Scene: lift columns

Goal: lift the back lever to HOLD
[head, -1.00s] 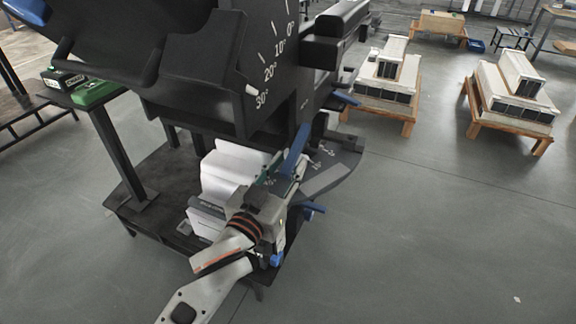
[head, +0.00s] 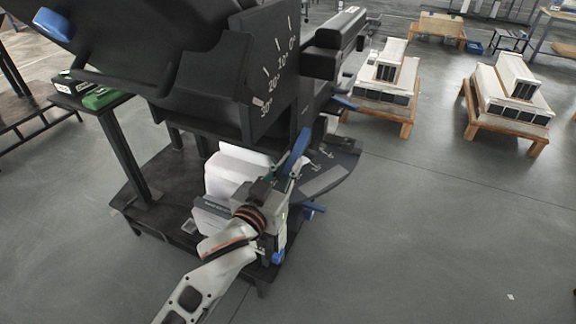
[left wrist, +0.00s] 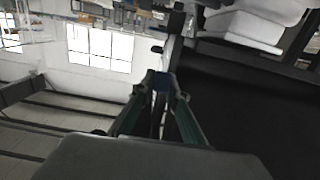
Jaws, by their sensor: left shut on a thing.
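A blue lever (head: 296,149) slants up and to the right at the side of the black machine, just below its angle scale. My left gripper (head: 287,177) is at its lower end, with the arm coming in from below. In the left wrist view my left gripper's fingers (left wrist: 158,98) are closed around a blue piece (left wrist: 160,81), which fits the lever. The fingers hide part of it. I cannot read a HOLD mark. My right gripper does not show.
Other blue handles stick out at the machine's right side (head: 345,103) and lower front (head: 314,208). White blocks (head: 232,168) stand on the black bench beside my left arm. The floor to the right is clear up to wooden pallets (head: 398,117) with white units.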

